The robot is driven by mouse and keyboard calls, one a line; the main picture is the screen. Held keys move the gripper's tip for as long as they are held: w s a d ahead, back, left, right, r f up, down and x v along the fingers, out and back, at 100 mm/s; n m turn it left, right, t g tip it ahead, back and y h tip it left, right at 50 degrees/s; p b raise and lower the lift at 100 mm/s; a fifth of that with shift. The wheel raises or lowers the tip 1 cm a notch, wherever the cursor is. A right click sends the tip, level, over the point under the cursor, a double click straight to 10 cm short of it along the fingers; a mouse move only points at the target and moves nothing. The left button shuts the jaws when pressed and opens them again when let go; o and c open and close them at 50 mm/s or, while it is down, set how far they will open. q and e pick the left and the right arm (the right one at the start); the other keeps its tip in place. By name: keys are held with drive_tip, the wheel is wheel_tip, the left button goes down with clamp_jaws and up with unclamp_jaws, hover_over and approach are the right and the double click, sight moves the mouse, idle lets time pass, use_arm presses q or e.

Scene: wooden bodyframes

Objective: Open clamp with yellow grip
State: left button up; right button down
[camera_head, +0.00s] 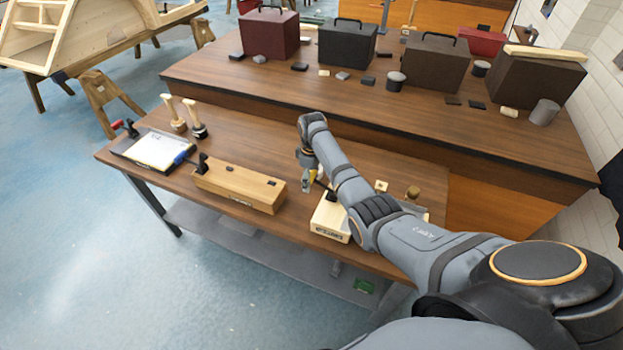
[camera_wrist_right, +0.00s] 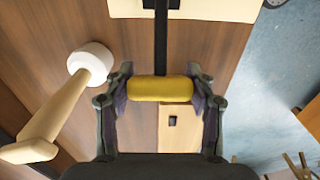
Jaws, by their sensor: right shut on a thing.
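The yellow grip (camera_wrist_right: 160,89) of the clamp lies crosswise between the fingers of my right gripper (camera_wrist_right: 161,92) in the right wrist view, with a finger pad against each end. A black clamp bar (camera_wrist_right: 161,40) runs from the grip to a pale block (camera_wrist_right: 205,9). In the head view, my right gripper (camera_head: 310,181) is beside the pale block (camera_head: 327,219), over the front table, and a little yellow shows there. The clamp's base is mostly hidden by my right arm. My left gripper is not in view.
A long wooden box (camera_head: 238,187) lies left of my right gripper. A clamp with a blue grip (camera_head: 182,157) and a white board (camera_head: 159,150) are farther left. Two mallets stand behind them. The wrist view shows a white-headed mallet (camera_wrist_right: 92,62) at left. Dark cases stand on the rear table.

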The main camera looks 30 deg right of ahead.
drive_tip(key=shift+w+a, duration=0.1)
drive_tip(key=shift+a, duration=0.15)
idle(0.7)
drive_tip(key=c, duration=0.9)
unclamp_jaws()
drive_tip(key=o, duration=0.5)
drive_tip(key=shift+w, duration=0.15)
drive_tip(key=shift+c, duration=0.2)
drive_tip(key=shift+d+r, duration=0.1)
drive_tip(key=r, duration=1.1)
drive_tip(key=shift+s+r, duration=0.2)
drive_tip(key=shift+r, duration=0.15)
